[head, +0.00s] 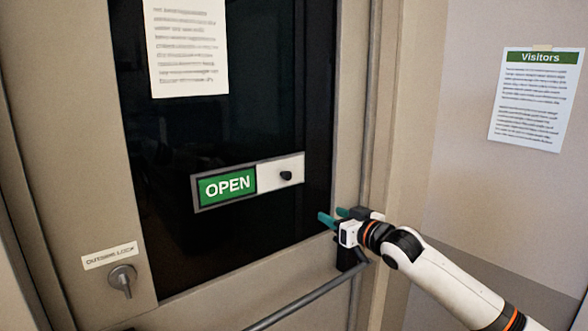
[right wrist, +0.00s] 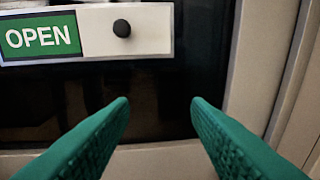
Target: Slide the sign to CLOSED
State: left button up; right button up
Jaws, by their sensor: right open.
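The sliding sign (head: 228,187) is mounted on the dark glass of the door and reads OPEN in white on green at its left. A pale sliding cover (head: 268,176) with a round black knob (head: 286,175) fills its right part. In the right wrist view the green OPEN panel (right wrist: 40,37), the cover (right wrist: 152,30) and the knob (right wrist: 122,28) show above the fingers. My right gripper (head: 332,217) is open and empty, below and to the right of the knob and apart from it. Its teal fingers (right wrist: 160,100) are spread. My left gripper is out of view.
A push bar (head: 310,300) crosses the door below my right gripper. A lock knob (head: 122,279) sits at the lower left. A paper notice (head: 187,50) hangs above the sign, and a Visitors sheet (head: 537,100) is on the right wall.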

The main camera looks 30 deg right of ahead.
jog(key=n+y, duration=0.1)
jog(key=y, duration=0.1)
send_near(289, 176)
jog(key=s, duration=0.4)
jog(key=shift+t, duration=0.4)
jog(key=w+p, duration=0.2)
jog(key=w, duration=0.1)
jog(key=w+p, duration=0.2)
jog(key=w, duration=0.2)
jog(key=w+p, duration=0.2)
jog(key=w, duration=0.2)
jog(key=shift+a+f, duration=0.1)
jog(key=shift+a, duration=0.2)
jog(key=shift+w+a+f, duration=0.1)
jog(key=shift+w, duration=0.5)
jog(key=shift+c, duration=0.4)
grip_shut()
